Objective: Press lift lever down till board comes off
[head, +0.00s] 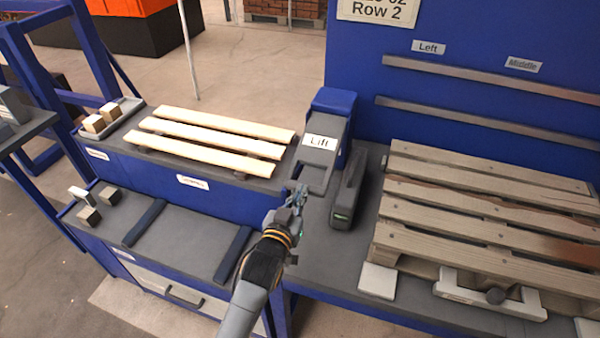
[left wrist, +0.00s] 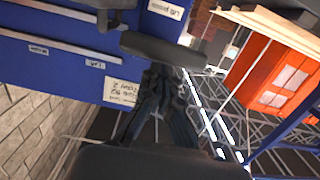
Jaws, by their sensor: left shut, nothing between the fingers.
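The lift unit (head: 333,115) is a blue housing with a dark grey part labelled "Lift" (head: 312,175) sloping toward me. My left gripper (head: 297,190) is shut and empty at the near left edge of that grey part; I cannot tell whether it touches. In the left wrist view the shut fingers (left wrist: 163,82) point at a dark rounded bar (left wrist: 170,48) close ahead. A weathered wooden pallet (head: 470,195) lies at the right, its boards in place; one board (head: 450,194) has a reddish-brown stain. My right gripper is out of view.
A dark grey upright block with a green light (head: 347,190) stands just right of the lift unit. Pale new boards (head: 205,143) lie on the left bench. A white clamp-like piece (head: 490,295) sits at the pallet's front edge.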

